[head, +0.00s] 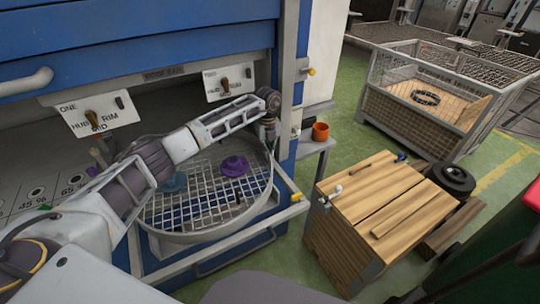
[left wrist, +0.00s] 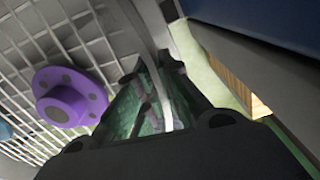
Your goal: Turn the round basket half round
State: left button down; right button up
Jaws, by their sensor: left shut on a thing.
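The round basket (head: 200,235) is a shallow grey wire-mesh basket with a pale rim, lying flat at the front of the blue machine. A purple flanged piece (head: 234,166) and a teal piece (head: 173,181) lie in it. My left arm reaches across the basket. My left gripper (head: 269,133) is at its far right edge, shut on the rim. In the left wrist view the rim (left wrist: 151,32) runs between the fingers (left wrist: 160,100), with the purple piece (left wrist: 70,96) and mesh to the left. My arm hides part of the basket's left side. My right gripper is not in view.
An orange cup (head: 320,131) stands on a small grey shelf right of the machine. A wooden crate (head: 375,215) and a mesh cage (head: 420,105) stand farther right. Signs (head: 98,115) hang above the basket. A green floor lies between machine and crate.

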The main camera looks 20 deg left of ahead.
pick_arm(q)
jog(key=shift+w+a+n, duration=0.5)
jog(key=shift+w+a, duration=0.3)
jog(key=shift+w, duration=0.05)
jog(key=shift+r, duration=0.1)
jog(key=c, duration=1.6)
grip_release()
jog(key=shift+r, duration=3.7)
grip_shut()
